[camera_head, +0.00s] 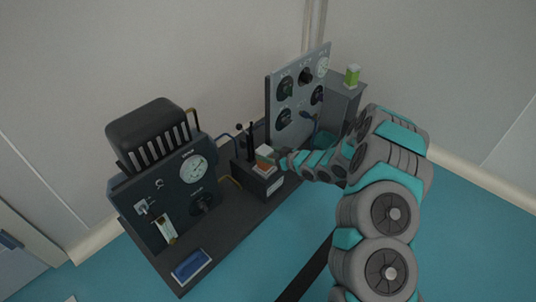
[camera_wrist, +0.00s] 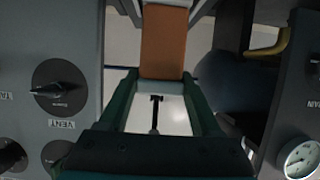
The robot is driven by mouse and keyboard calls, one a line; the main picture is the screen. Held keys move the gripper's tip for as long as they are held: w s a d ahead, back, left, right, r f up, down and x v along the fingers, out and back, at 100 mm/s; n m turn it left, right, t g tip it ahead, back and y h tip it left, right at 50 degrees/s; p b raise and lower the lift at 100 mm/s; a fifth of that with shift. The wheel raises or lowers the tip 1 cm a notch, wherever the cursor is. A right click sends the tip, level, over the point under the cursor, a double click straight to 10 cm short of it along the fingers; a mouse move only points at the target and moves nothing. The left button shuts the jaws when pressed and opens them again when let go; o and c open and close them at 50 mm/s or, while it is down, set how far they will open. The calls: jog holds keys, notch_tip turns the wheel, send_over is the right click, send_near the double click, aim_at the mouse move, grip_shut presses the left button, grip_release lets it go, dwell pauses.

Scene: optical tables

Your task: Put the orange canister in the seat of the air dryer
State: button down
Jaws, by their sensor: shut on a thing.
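My gripper (camera_wrist: 160,85) is shut on the orange canister (camera_wrist: 164,42), whose flat orange side shows between the green fingers at the top of the wrist view. In the head view my gripper (camera_head: 284,162) is beside a small dark box (camera_head: 258,183) with a white label, between the two panels. A patch of orange (camera_head: 263,168) shows at the top of this box. I cannot tell whether the canister touches the box or is inside it. Which unit is the air dryer, and its seat, I cannot make out for sure.
A green canister (camera_head: 352,75) stands on a grey cabinet.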

jog(key=shift+c, duration=0.4)
grip_release()
jog(key=shift+f, duration=0.1)
jog(key=v, duration=1.2)
jog(key=shift+r+p, duration=0.25)
jog(key=shift+p, duration=0.1)
jog(key=shift+w, duration=0.1)
